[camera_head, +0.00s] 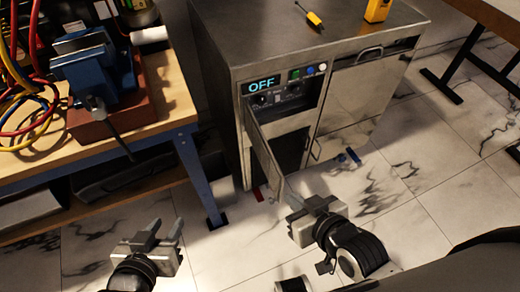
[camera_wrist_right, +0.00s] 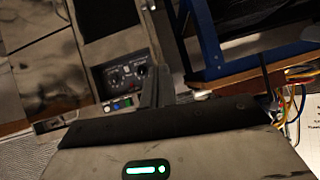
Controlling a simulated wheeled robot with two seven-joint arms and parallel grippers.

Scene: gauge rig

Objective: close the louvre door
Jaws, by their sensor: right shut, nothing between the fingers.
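The metal cabinet (camera_head: 300,40) stands in the upper middle of the head view. Its narrow left door (camera_head: 264,158) stands ajar below the control panel, swung out toward me, with a dark opening behind it. Slats cannot be made out on it. My right gripper (camera_head: 287,192) is shut and empty, just below and right of the door's lower edge; contact cannot be told. In the right wrist view its fingers (camera_wrist_right: 156,85) are together, in front of the knob panel (camera_wrist_right: 125,80). My left gripper (camera_head: 163,229) is open and empty over the floor, lower left.
A workbench (camera_head: 165,95) with a blue vise (camera_head: 95,75) stands left of the cabinet. The display (camera_head: 262,86) reads OFF. The wider right door (camera_head: 360,90) is shut. A yellow tool (camera_head: 313,18) lies on top. The marble floor (camera_head: 240,240) between my grippers is clear.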

